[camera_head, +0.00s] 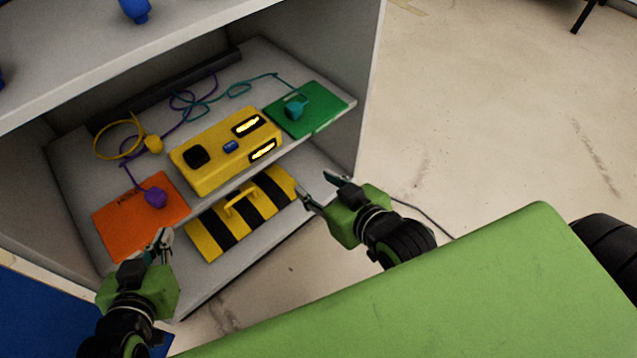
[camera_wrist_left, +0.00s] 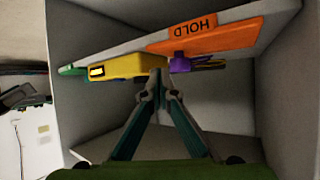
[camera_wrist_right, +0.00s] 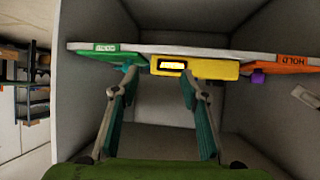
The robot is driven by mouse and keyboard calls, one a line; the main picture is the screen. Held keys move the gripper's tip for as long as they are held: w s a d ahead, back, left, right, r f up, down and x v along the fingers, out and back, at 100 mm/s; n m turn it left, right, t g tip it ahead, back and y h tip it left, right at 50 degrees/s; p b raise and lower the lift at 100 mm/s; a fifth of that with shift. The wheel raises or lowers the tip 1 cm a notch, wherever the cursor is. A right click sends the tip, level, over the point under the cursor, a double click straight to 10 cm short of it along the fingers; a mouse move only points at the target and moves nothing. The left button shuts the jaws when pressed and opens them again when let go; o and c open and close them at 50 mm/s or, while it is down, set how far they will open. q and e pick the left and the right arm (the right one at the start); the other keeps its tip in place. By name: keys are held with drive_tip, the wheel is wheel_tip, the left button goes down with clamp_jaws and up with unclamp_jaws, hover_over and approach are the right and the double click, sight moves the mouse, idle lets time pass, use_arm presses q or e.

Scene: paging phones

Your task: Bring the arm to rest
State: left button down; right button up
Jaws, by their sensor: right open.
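My left gripper (camera_head: 160,246) is in front of the shelf unit's lower left, near the orange pad's front edge. Its fingertips meet in the left wrist view (camera_wrist_left: 156,92), with nothing seen between them. My right gripper (camera_head: 325,188) is open and empty in front of the shelf's right side, also seen in the right wrist view (camera_wrist_right: 155,90). A yellow box (camera_head: 213,172) with two lit windows sits mid-shelf. A purple plug (camera_head: 155,196) is on the orange pad (camera_head: 115,222), and a teal plug (camera_head: 295,107) is on the green pad (camera_head: 325,103).
A yellow plug (camera_head: 153,144) with a looped cord lies behind the yellow box. The unit's right side wall (camera_head: 370,75) is near my right gripper. The floor (camera_head: 490,110) to the right is largely clear.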

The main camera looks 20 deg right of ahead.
drive_tip(key=shift+w+f, duration=0.1)
idle(0.4)
